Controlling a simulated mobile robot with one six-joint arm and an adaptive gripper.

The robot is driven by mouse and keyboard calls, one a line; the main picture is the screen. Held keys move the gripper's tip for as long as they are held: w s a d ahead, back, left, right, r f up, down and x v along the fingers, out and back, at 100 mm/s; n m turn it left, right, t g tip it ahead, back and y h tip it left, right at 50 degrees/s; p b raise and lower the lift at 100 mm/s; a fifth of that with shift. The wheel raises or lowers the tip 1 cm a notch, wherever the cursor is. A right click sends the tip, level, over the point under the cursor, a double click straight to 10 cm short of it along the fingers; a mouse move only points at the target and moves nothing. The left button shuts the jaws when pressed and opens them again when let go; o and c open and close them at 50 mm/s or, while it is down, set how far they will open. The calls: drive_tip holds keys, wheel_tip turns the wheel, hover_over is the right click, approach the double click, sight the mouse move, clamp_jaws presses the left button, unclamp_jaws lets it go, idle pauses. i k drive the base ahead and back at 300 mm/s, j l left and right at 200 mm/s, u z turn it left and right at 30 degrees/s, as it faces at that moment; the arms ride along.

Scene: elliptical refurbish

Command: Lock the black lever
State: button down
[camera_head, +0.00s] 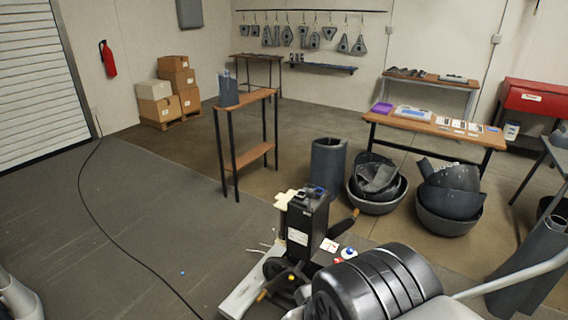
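A machine with a black upright housing (307,225) stands at the bottom centre, beside a large dark ribbed drum (372,284). A dark lever-like bar (344,226) sticks out to the right of the housing and ends in a brownish-orange tip. Another short bar with an orange end (263,294) shows low on the left side. I cannot tell which is the black lever, or whether it is locked. My gripper is not in view.
A tall narrow table (244,98) holds a grey container. Grey tubs (447,222) with dark shells and an upright dark cylinder (327,166) stand behind the machine. A black cable (100,222) crosses the mostly clear floor at left. A pale bar (512,273) extends at lower right.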

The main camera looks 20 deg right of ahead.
sight(310, 193)
drive_tip(key=i+l, duration=0.25)
drive_tip(key=i, duration=0.15)
drive_tip(key=i+l, duration=0.25)
drive_tip(key=i, duration=0.15)
drive_tip(key=i+l+z, duration=0.1)
drive_tip(key=i, duration=0.3)
drive_tip(key=l, duration=0.1)
